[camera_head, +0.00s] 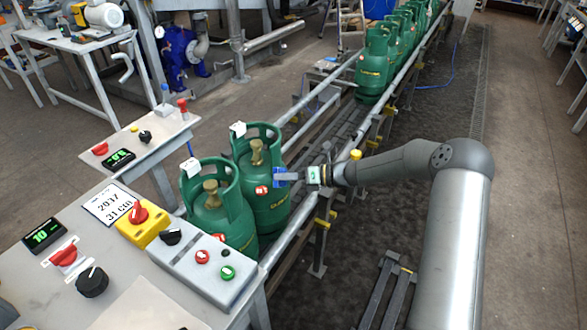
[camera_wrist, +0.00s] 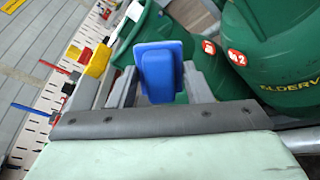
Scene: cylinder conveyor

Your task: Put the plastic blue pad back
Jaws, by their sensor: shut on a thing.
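The blue pad (camera_wrist: 158,72) is a small flat block with rounded corners, between the two grey fingers of my gripper (camera_wrist: 162,90) in the wrist view. My gripper is shut on the pad. In the head view, my gripper (camera_head: 289,176) reaches in from the right, with the blue pad (camera_head: 280,178) at its tip. The pad is in front of the side of a green gas cylinder (camera_head: 265,212); I cannot tell if they touch.
A second green cylinder (camera_head: 218,222) stands at the near end of the conveyor (camera_head: 320,140). Several more cylinders (camera_head: 375,65) stand farther along it. A control table (camera_head: 60,195) with knobs and buttons is at left. A metal rail (camera_head: 290,232) runs below my gripper.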

